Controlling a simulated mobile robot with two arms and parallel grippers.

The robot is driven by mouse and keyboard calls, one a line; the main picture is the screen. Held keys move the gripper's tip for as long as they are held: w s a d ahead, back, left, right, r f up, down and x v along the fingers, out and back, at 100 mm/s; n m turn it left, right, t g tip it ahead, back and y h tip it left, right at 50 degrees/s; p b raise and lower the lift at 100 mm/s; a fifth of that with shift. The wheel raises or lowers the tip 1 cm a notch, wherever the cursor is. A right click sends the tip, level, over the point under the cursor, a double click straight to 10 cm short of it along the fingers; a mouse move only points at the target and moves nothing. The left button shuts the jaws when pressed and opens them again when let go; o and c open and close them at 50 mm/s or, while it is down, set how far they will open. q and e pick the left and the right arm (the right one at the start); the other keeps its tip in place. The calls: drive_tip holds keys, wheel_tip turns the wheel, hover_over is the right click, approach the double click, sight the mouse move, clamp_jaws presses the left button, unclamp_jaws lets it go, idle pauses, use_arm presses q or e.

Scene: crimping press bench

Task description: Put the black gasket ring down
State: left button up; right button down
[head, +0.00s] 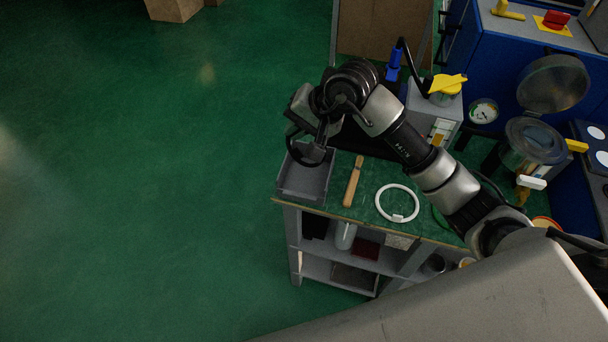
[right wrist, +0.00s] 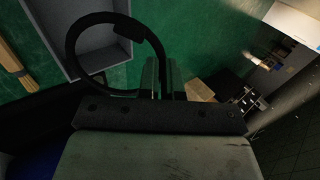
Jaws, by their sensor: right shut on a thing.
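My right gripper (head: 325,132) is shut on the black gasket ring (head: 312,163), above the bench's left end. In the right wrist view the ring (right wrist: 70,52) stands out to the left of my right gripper's fingers (right wrist: 160,78), with a thicker block on its rim. The ring overlaps the shallow grey tray (head: 291,190) in the head view, and the tray (right wrist: 52,38) lies behind it in the right wrist view. The ring looks held above the tray, but the exact height is unclear. My left gripper is not in view.
A wooden-handled tool (head: 352,184) lies right of the tray, then a white ring (head: 379,207) on the green bench top. A grey machine with a yellow part (head: 447,83) stands behind. Open green floor (head: 130,190) lies left of the bench.

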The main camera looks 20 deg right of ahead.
wheel_tip(320, 180, down, 9)
drive_tip(key=shift+r+p, duration=0.2)
drive_tip(key=shift+p, duration=0.25)
drive_tip(key=shift+f, duration=0.2)
drive_tip(key=c, duration=1.3)
unclamp_jaws()
drive_tip(key=shift+r, duration=0.1)
drive_tip(key=shift+r, duration=0.15)
drive_tip(key=b+v, duration=0.1)
drive_tip(key=v, duration=1.1)
